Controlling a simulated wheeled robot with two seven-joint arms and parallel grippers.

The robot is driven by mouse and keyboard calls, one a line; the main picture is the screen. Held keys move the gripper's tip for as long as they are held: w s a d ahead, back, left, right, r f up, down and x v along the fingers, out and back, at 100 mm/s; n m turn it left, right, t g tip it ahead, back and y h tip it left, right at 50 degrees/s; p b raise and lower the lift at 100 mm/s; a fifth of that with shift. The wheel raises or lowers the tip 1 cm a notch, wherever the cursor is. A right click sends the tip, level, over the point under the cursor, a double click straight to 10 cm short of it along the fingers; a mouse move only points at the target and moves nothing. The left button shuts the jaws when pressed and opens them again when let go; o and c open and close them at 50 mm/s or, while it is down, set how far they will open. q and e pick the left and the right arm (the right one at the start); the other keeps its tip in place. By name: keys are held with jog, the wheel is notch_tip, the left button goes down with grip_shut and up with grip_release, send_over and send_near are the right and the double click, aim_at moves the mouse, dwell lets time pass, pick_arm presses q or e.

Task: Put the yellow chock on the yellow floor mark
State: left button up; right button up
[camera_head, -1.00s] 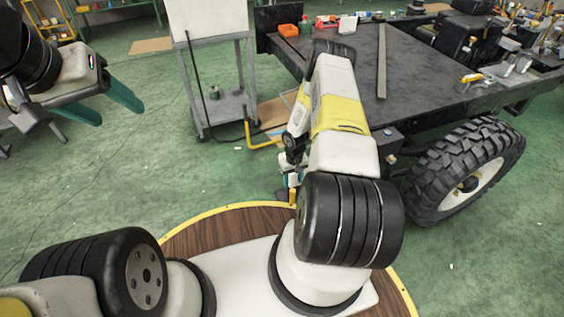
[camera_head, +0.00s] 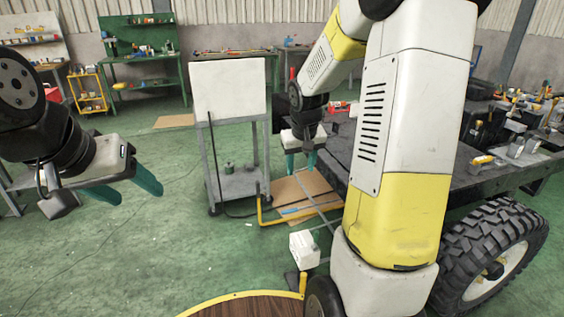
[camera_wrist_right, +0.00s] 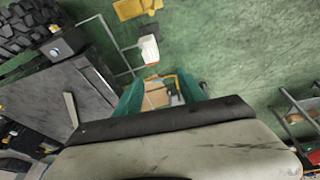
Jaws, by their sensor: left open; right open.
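My right gripper (camera_head: 301,163) is open and empty, its teal fingers pointing down above the floor near the cart. The right wrist view shows its fingers (camera_wrist_right: 160,92) apart over a cardboard sheet (camera_wrist_right: 156,96). My left gripper (camera_head: 126,190) is open and empty at the left, in the air. A yellow patch (camera_wrist_right: 130,9) lies at the top of the right wrist view; I cannot tell whether it is the chock or the floor mark. A small yellow upright piece (camera_head: 302,283) shows by my base rim. Neither the chock nor the mark is clearly recognisable.
A white block (camera_head: 304,250) stands nearer my base. The grey cart (camera_head: 236,180), black chassis table (camera_head: 480,170) and large tyre (camera_head: 492,258) flank this area.

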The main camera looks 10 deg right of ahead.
jog(key=s+a+r+t+y, duration=0.1)
jog(key=s+a+r, duration=0.2)
jog(key=s, duration=0.4)
jog(key=s+a+r+t+y, duration=0.1)
jog(key=s+a+r, duration=0.1)
jog(key=s+r, duration=0.4)
jog(key=s+a+r, duration=0.3)
jog(key=s+r, duration=0.2)
jog(key=s, duration=0.4)
jog(key=shift+s+a+t+y, duration=0.25)
jog(key=shift+a+t+y, duration=0.1)
jog(key=shift+t+y, duration=0.05)
